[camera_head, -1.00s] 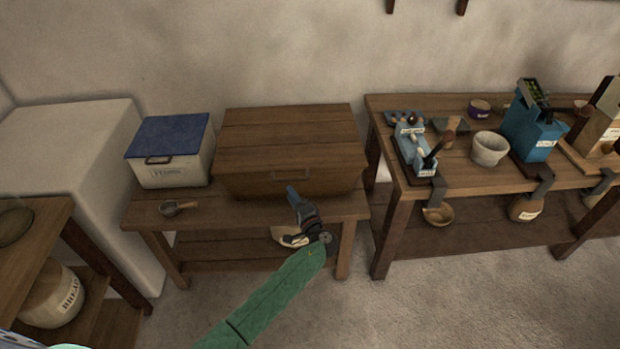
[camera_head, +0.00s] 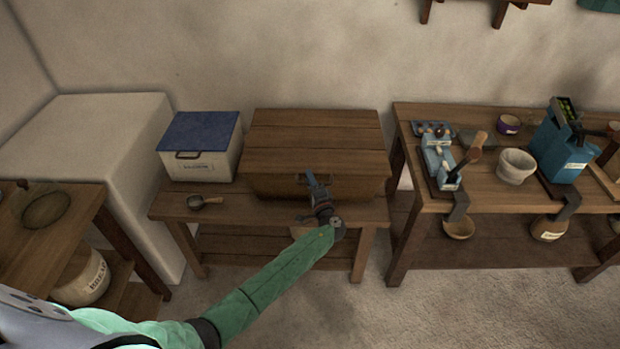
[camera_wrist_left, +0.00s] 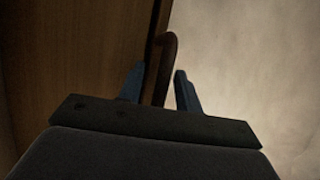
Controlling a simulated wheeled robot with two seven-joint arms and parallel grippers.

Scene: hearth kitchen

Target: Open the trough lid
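The trough is a brown wooden chest (camera_head: 268,187) with a plank lid (camera_head: 315,135), standing on a low wooden table against the wall. The lid is down. My left gripper (camera_head: 311,176) reaches in at the front of the trough and covers most of the handle there. In the left wrist view the dark handle (camera_wrist_left: 164,62) stands between the two blue fingers of the left gripper (camera_wrist_left: 159,84). The fingers are apart, with a clear gap on the right finger's side; the handle lies close to the left finger, and contact is unclear. My right gripper is not in view.
A white box with a blue lid (camera_head: 201,140) stands close at the trough's left. A small scoop (camera_head: 205,201) lies on the table (camera_head: 245,214) in front of it. A workbench (camera_head: 480,190) with several tools stands to the right. Bare floor lies in front.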

